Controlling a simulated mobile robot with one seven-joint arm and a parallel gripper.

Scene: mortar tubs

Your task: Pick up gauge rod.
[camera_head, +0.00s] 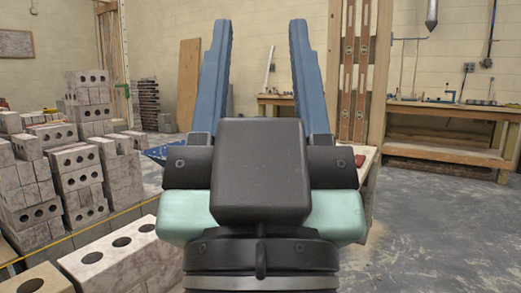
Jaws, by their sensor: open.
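My gripper (260,24) fills the middle of the view, seen from behind, with its two blue fingers upright and wide apart. Nothing shows held between the fingers. I cannot make out a gauge rod for certain. A thin pale stick (269,66) leans by the far wall, seen between the fingers, but I cannot tell what it is. A pale work surface (372,158) shows in part behind my gripper at the right, and the gripper hides most of it.
Stacks of holed bricks (83,190) crowd the left, with a yellow line across them. Something blue (160,152) shows just left of my gripper. A wooden post with long levels (347,75) and a workbench (450,112) stand behind. The right floor (440,230) is clear.

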